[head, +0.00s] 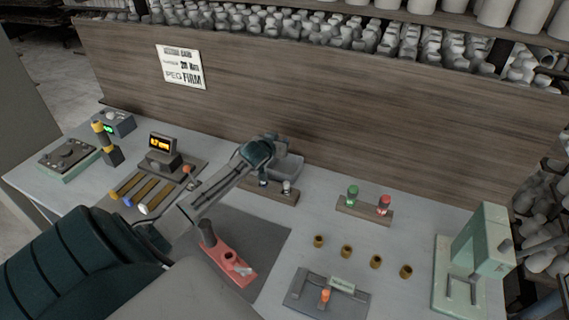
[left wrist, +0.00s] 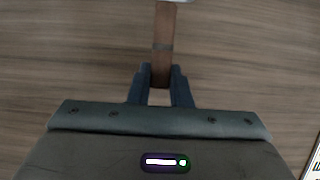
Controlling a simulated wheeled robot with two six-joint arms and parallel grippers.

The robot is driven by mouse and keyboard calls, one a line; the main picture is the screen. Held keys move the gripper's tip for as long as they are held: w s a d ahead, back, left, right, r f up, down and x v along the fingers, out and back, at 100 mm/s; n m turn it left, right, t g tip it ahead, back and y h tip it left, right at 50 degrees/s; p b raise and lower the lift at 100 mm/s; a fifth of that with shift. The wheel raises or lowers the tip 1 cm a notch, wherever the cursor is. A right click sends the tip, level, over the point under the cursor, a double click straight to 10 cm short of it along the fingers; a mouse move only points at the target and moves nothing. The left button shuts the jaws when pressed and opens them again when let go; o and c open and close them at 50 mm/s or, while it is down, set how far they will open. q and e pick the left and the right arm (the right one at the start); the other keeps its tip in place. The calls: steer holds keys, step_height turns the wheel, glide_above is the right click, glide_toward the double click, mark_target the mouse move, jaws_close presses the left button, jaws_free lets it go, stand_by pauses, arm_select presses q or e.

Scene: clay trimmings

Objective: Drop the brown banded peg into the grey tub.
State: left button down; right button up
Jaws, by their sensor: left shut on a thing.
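The brown banded peg (left wrist: 163,28) is held between the fingers of my left gripper (left wrist: 161,75) in the left wrist view. It has a dark band near its middle and stretches out beyond the fingertips. In the head view my left gripper (head: 268,146) is at the back of the table, in front of the wooden back wall. The grey tub (head: 290,168) is just below and beside it, partly covered by the gripper. I cannot make out the peg in the head view. My right gripper is not in view.
A wooden block with metal knobs (head: 272,192) stands in front of the tub. A board with a green and a red knob (head: 365,208) is to the right. Several small brown cups (head: 347,251) are in front, and a pale green press (head: 480,255) stands at right.

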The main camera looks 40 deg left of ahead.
arm_select(q)
steer(key=shift+d, duration=0.1)
steer(key=c, duration=1.3)
jaws_free()
steer(key=shift+f, duration=0.1)
steer(key=shift+o, duration=0.2)
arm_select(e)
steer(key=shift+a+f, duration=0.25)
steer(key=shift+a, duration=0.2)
arm_select(q)
steer(key=shift+s, duration=0.1)
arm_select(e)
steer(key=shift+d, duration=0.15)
arm_select(q)
steer(key=b+v, duration=0.2)
steer(key=v, duration=0.8)
steer(key=shift+s, duration=0.3)
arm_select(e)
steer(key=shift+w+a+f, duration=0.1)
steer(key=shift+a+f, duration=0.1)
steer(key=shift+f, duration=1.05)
arm_select(q)
steer(key=shift+r, duration=0.25)
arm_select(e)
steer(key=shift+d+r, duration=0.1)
